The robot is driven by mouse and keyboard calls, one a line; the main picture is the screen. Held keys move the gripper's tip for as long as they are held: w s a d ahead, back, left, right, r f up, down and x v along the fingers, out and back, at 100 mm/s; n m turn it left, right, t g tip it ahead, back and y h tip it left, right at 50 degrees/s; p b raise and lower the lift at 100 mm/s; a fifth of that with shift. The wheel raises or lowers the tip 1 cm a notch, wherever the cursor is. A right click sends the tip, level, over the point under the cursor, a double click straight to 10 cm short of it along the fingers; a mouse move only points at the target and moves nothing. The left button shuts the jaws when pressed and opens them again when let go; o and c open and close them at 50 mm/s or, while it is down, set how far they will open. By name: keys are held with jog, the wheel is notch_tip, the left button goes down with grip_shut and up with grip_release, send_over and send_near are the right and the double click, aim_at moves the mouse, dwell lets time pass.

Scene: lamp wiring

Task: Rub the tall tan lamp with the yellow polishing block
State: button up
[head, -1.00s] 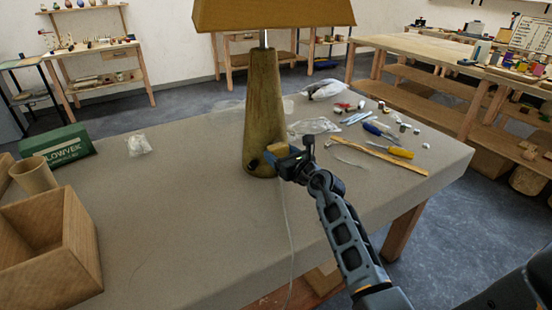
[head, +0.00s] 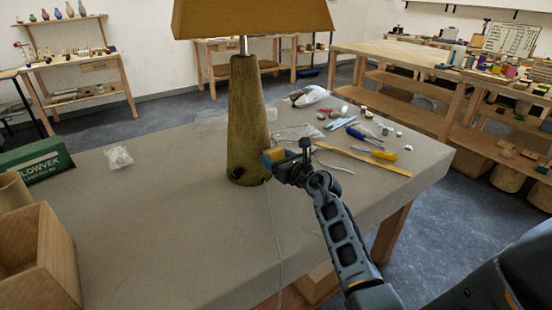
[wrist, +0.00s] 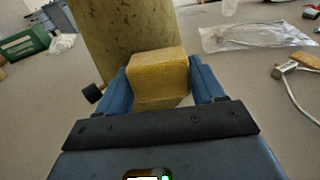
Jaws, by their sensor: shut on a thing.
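The tall tan lamp (head: 248,115) stands upright on the grey table, with a tapered body and a wide tan shade (head: 252,18). Its lower body also shows in the wrist view (wrist: 120,38). A small dark knob (wrist: 93,94) sits low on the body. My gripper (head: 275,157) is at the lower right side of the lamp, shut on the yellow polishing block (wrist: 157,75). The block sticks out past the blue fingers towards the lamp body. It is very close to the body; I cannot tell whether it touches.
A thin cord (head: 274,225) runs down the table's front from the lamp. A wooden box (head: 40,262) and green carton (head: 37,160) are at left. A wooden ruler (head: 365,160), yellow-handled screwdriver (head: 383,155) and small parts lie right. The table between box and lamp is mostly clear.

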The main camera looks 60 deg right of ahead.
jog(key=shift+w+a+r+p, duration=0.1)
jog(key=shift+w+a+p, duration=0.35)
jog(key=shift+a+p, duration=0.25)
jog(key=shift+w+a+p, duration=0.15)
jog(key=shift+w+a, duration=0.3)
jog(key=shift+a, duration=0.35)
jog(key=shift+w+a+p, duration=0.1)
jog(key=shift+w+a, duration=0.3)
jog(key=shift+a, duration=0.45)
jog(key=shift+w+a+p, duration=0.15)
jog(key=shift+w+a, duration=0.3)
jog(key=shift+a, duration=0.35)
jog(key=shift+w, duration=0.1)
jog(key=shift+d, duration=0.1)
jog(key=shift+s+d+f+b, duration=0.1)
jog(key=shift+s+d+b, duration=0.25)
jog(key=shift+d, duration=0.3)
jog(key=shift+s+d+f+b, duration=0.1)
jog(key=shift+s+d+b, duration=0.25)
jog(key=shift+d, duration=0.3)
jog(key=shift+s+d+r, duration=0.1)
jog(key=shift+s+d, duration=0.1)
jog(key=shift+d, duration=0.25)
jog(key=shift+c, duration=0.3)
jog(key=shift+s+d+b, duration=0.3)
jog(key=shift+s+d, duration=0.15)
jog(key=shift+d, duration=0.25)
jog(key=shift+s+d+b, duration=0.25)
jog(key=shift+s+d, duration=0.2)
jog(key=shift+d, duration=0.25)
